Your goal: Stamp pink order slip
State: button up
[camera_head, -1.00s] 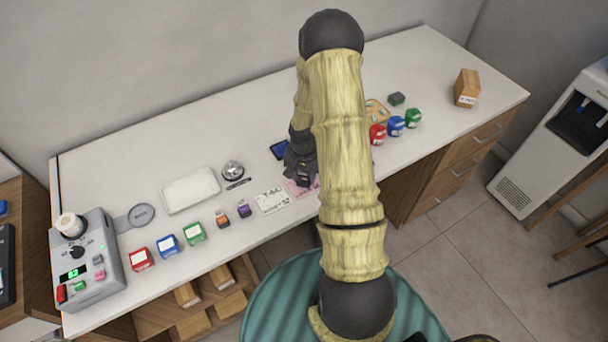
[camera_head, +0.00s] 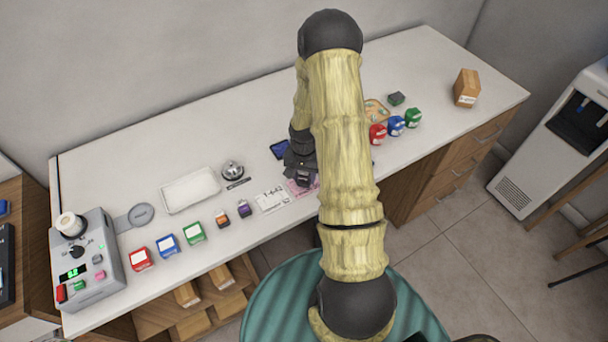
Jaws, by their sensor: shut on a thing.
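The pink order slip (camera_head: 301,189) lies flat on the white counter (camera_head: 150,215), partly hidden by my arm and gripper. A white slip (camera_head: 271,199) lies just to its left. My gripper (camera_head: 303,180) is over the far part of the pink slip, pointing down. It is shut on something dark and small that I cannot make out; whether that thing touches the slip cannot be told. A dark blue pad (camera_head: 279,150) lies behind my gripper, partly covered.
Red (camera_head: 140,259), blue (camera_head: 168,245) and green (camera_head: 193,233) boxes stand along the front edge, with orange (camera_head: 222,219) and purple (camera_head: 244,209) bottles. A tray (camera_head: 191,190) and a bell (camera_head: 232,170) are behind. Round containers, a tan tray (camera_head: 376,111) and a carton (camera_head: 466,88) are right.

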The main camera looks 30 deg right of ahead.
jog(key=shift+s, duration=0.1)
jog(key=shift+r+p, duration=2.55)
jog(key=shift+r, duration=0.95)
jog(key=shift+f, duration=0.1)
